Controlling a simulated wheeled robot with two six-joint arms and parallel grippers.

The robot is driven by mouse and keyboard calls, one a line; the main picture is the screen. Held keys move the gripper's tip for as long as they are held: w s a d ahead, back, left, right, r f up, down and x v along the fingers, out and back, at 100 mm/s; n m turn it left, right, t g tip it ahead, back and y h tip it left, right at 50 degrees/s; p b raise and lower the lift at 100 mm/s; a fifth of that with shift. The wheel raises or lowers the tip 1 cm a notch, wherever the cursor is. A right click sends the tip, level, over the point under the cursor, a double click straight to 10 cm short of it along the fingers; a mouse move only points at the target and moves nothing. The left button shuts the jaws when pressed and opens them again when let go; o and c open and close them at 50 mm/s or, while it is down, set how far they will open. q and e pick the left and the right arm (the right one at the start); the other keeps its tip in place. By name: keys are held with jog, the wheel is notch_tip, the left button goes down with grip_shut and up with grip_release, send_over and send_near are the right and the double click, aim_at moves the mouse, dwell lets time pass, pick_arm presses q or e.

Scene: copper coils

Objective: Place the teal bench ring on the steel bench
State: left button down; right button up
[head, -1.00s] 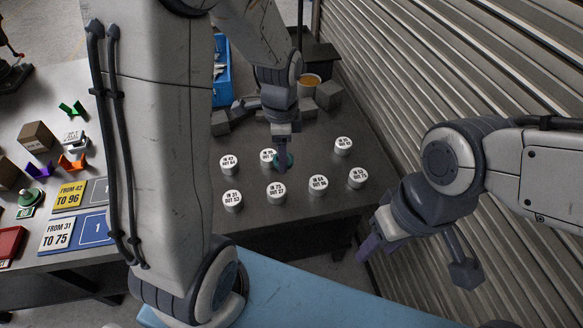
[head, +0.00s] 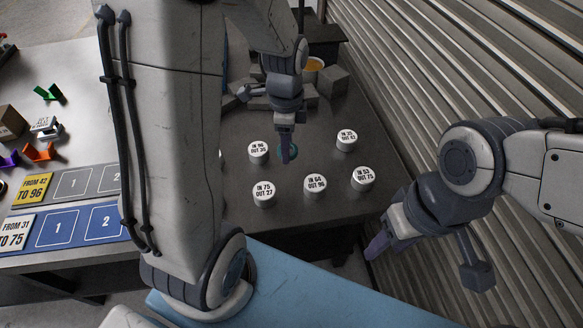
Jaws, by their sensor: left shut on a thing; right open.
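The teal bench ring (head: 294,154) is small and mostly hidden behind my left gripper's fingers. My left gripper (head: 286,154) points down and is shut on it, among the white labelled discs over the steel bench (head: 325,217). I cannot tell whether the ring touches the bench top. My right gripper (head: 378,246) is open and empty, off the bench's right front edge.
White discs surround the ring: "IN 96 OUT 35" (head: 258,151) left, another (head: 346,139) right, "IN 64 OUT 96" (head: 315,183) in front. Grey blocks (head: 334,80) and an orange-topped container (head: 313,66) stand behind. A ribbed shutter (head: 470,80) closes the right side.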

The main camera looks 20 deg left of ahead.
pick_arm(q)
jog(key=p, duration=0.1)
send_over(303, 151)
notch_tip(303, 151, down, 7)
jog(key=shift+r, duration=0.1)
notch_tip(303, 151, down, 3)
jog(key=shift+f+p, duration=0.15)
jog(key=shift+p, duration=0.3)
jog(key=shift+w+f, duration=0.1)
jog(key=shift+f, duration=0.25)
jog(key=shift+f, duration=0.1)
jog(key=shift+c, duration=0.8)
grip_release()
jog(key=shift+f, duration=0.1)
